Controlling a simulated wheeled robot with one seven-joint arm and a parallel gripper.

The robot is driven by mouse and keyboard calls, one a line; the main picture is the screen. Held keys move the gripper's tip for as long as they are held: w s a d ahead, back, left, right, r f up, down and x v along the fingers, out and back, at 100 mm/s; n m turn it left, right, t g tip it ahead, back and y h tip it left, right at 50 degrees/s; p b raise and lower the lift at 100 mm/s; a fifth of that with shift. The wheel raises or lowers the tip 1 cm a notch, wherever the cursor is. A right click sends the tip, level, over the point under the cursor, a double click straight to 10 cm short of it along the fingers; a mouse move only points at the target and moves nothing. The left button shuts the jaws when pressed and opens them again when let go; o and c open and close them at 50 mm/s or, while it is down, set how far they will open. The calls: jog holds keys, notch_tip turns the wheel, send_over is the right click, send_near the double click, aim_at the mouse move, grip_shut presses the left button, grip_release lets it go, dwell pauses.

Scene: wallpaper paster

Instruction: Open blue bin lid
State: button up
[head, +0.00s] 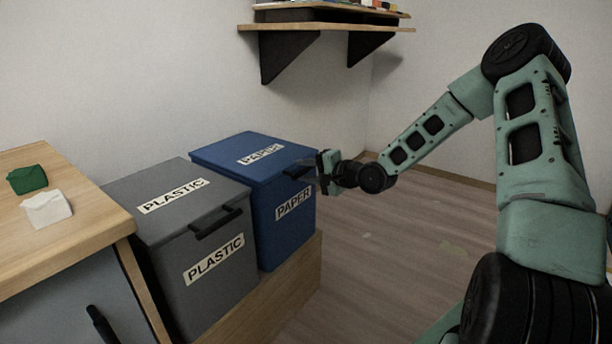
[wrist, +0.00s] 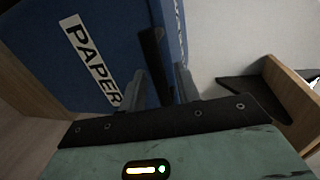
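The blue bin (head: 272,222), labelled PAPER, stands with its blue lid (head: 225,149) down. A dark handle (head: 296,170) sticks out from the lid's front edge. My gripper (head: 314,174) is at the handle, in front of the bin. In the wrist view, the fingers of my gripper (wrist: 161,82) are apart, one on each side of the dark handle (wrist: 151,50). A gap shows between the fingers and the handle, though contact at the tips is hard to tell. The bin's front (wrist: 40,60) fills the left of that view.
A grey PLASTIC bin (head: 178,275) stands close beside the blue bin, both on a wooden platform (head: 292,284). A wooden table (head: 75,225) at left holds a green item (head: 28,179) and a white item (head: 48,209). A wall shelf (head: 325,27) hangs above.

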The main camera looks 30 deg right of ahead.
jog(key=shift+w, duration=0.1)
grip_shut()
